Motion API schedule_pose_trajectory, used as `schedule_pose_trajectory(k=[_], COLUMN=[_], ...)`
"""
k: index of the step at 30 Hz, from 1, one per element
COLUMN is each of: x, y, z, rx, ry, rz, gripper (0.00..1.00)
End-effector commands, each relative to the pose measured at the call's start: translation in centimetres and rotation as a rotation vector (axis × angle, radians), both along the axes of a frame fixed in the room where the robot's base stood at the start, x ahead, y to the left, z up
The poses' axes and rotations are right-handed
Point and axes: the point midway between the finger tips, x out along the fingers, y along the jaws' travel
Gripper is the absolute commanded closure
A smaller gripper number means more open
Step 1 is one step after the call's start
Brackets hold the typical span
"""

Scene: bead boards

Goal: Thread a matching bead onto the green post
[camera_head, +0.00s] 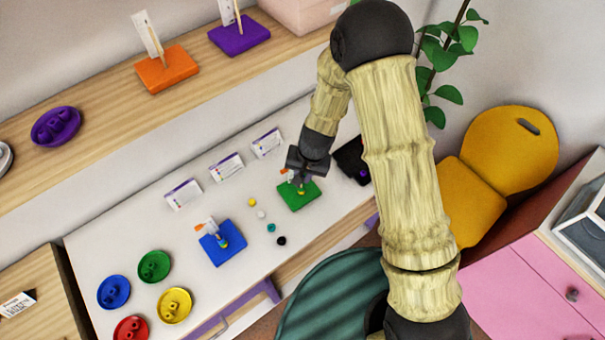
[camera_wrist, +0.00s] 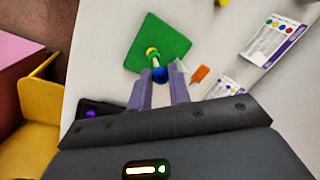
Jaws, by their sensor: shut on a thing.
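The green board (camera_head: 289,199) lies on the white table, below my gripper (camera_head: 301,182). In the wrist view the green board (camera_wrist: 175,40) carries a short pale post (camera_wrist: 155,61) with a yellow bead (camera_wrist: 152,52) low on it. My gripper (camera_wrist: 163,78) is shut on a blue bead (camera_wrist: 160,75) at its fingertips. The blue bead appears close to the post's free end; I cannot tell whether it is around the post or just above it. An orange tag (camera_wrist: 200,74) stands beside the board.
A blue board (camera_head: 232,250) with a post stands to the left. Loose beads, including a teal one (camera_head: 271,228) and a black one (camera_head: 282,241), lie between. Green (camera_head: 141,276), blue, yellow and red dishes fill the left end. A black tray (camera_head: 350,166) is right of the green board.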

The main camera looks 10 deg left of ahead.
Motion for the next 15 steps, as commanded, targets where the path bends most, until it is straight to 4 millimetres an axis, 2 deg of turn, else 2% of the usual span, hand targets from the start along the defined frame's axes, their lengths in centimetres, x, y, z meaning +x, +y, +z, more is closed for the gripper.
schedule_pose_trajectory(k=[15], x=[0.01], y=[0.01], z=[-1.15], rx=[0.0], ry=[0.0], rz=[0.0], gripper=[1.0])
